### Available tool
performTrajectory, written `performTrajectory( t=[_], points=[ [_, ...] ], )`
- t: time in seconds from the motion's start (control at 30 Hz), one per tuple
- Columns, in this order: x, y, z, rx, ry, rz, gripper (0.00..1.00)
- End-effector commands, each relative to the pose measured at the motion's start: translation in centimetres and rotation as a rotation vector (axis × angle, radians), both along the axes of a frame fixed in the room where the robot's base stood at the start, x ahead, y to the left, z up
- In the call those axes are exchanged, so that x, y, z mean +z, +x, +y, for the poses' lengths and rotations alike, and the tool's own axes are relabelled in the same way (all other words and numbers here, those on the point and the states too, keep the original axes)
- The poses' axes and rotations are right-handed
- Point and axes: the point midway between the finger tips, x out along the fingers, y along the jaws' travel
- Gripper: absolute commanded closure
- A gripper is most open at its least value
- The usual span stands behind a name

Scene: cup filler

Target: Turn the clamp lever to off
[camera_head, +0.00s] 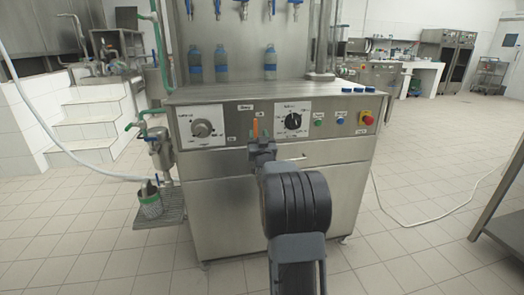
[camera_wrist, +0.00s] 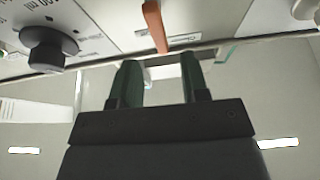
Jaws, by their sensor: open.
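The clamp lever is an orange bar (camera_head: 255,128) on the steel front panel, between two white dial plates. My gripper (camera_head: 262,148) is in front of the panel, just below the lever. Its two dark green fingers (camera_wrist: 159,75) are apart with nothing held. I cannot tell whether a finger touches the lever.
A round knob (camera_head: 202,129) is left of the lever; a black selector knob (camera_head: 293,121) is right, also close in the wrist view (camera_wrist: 48,50). A red button (camera_head: 366,118) is farther right. The floor in front is clear.

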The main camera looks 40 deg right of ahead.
Motion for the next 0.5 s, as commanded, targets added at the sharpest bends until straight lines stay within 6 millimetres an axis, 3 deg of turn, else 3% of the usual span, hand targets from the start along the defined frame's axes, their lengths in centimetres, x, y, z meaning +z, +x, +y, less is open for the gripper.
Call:
performTrajectory(
  t=[0.2, 0.5],
  points=[
    [-1.5, -3.4, 1.6, 0.0, 0.001, 0.002, 0.58],
    [-2.8, -6.1, 3.0, 0.0, 0.0, 0.001, 0.58]
  ],
)
